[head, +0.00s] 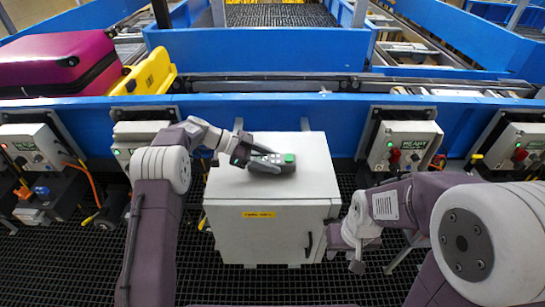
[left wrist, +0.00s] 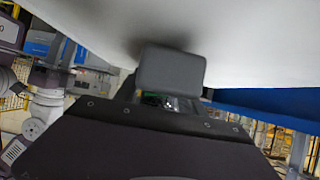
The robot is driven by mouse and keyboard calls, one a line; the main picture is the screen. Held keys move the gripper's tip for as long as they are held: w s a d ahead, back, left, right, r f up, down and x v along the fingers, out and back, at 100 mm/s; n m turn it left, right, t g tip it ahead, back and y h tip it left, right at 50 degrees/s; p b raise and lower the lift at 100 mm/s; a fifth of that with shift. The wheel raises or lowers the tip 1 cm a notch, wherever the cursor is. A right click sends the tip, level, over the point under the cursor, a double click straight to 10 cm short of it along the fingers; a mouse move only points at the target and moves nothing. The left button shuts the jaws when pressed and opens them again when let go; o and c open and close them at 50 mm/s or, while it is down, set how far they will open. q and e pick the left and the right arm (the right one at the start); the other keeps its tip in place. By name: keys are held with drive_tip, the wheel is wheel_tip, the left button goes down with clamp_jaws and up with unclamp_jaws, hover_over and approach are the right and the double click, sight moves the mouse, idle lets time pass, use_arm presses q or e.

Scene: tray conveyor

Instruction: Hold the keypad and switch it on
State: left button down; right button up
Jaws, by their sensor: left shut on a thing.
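The keypad (head: 286,168) is a small dark grey device with a green button on its right end. It lies on or just above the white top of a cabinet (head: 315,150); I cannot tell whether it touches. My left gripper (head: 267,163) reaches in from the left and is shut on the keypad, covering part of it. In the left wrist view a grey rounded block (left wrist: 170,70) is close to the camera, with small green bits below it. My right gripper (head: 357,263) hangs low, right of the cabinet and away from the keypad; its opening is unclear.
White control boxes (head: 405,135) line the blue conveyor side behind the cabinet. The cabinet top is otherwise clear. Dark grated floor (head: 290,285) surrounds it.

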use_arm(q)
drive_tip(key=shift+f, duration=0.2)
drive_tip(key=shift+f+b, duration=0.3)
drive_tip(key=shift+b, duration=0.15)
drive_tip(key=c, duration=0.8)
unclamp_jaws()
drive_tip(key=shift+c, duration=0.2)
clamp_jaws()
